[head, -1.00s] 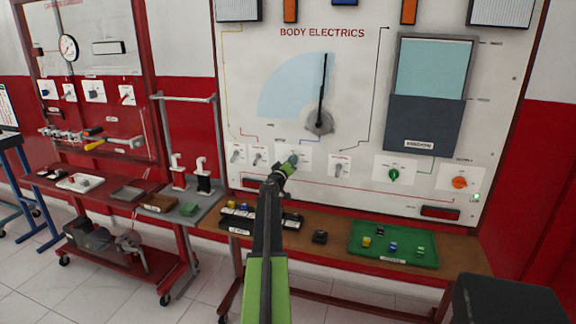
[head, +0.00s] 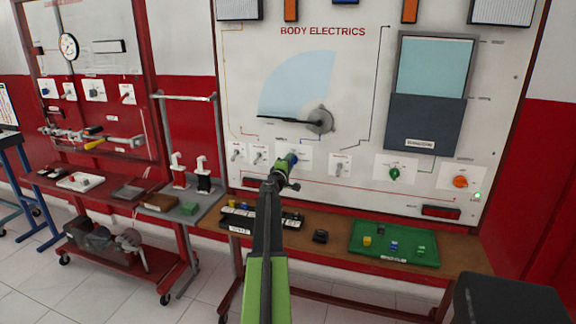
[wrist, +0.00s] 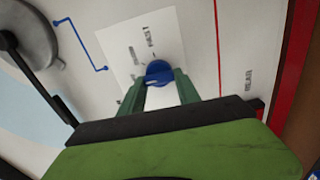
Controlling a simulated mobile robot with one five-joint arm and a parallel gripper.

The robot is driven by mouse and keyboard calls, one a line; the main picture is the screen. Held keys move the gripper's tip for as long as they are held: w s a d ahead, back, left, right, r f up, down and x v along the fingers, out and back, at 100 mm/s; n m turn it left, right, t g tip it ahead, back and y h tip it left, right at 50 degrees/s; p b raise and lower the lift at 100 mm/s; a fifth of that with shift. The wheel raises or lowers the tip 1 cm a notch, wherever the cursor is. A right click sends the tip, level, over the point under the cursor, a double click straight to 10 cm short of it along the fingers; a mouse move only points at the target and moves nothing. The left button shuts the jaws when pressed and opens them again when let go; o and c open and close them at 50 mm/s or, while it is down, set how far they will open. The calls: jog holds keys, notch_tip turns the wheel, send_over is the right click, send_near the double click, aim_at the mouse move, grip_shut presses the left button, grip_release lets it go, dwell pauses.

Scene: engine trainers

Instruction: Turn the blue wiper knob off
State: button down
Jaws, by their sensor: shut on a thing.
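The blue wiper knob (wrist: 158,71) sits on a white plate (wrist: 127,50) on the panel. My gripper (wrist: 161,88) is shut on it, with one green finger on each side in the wrist view. In the head view, the knob (head: 292,158) shows just beyond my gripper (head: 287,165), which partly covers its plate.
Grey toggle switches (head: 340,168) flank the knob. A green knob (head: 395,174) and an orange knob (head: 460,182) are further right. Below, a bench holds a green tray (head: 426,258) and a dark tray of small parts.

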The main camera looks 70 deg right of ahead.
jog(key=shift+s+d+n, duration=0.1)
jog(key=shift+s+n, duration=0.2)
dwell(0.4)
jog(key=c, duration=0.9)
grip_release()
jog(key=shift+o, duration=0.2)
jog(key=shift+w, duration=0.1)
jog(key=a, duration=1.7)
jog(key=shift+s+a, duration=0.25)
jog(key=shift+s, duration=0.2)
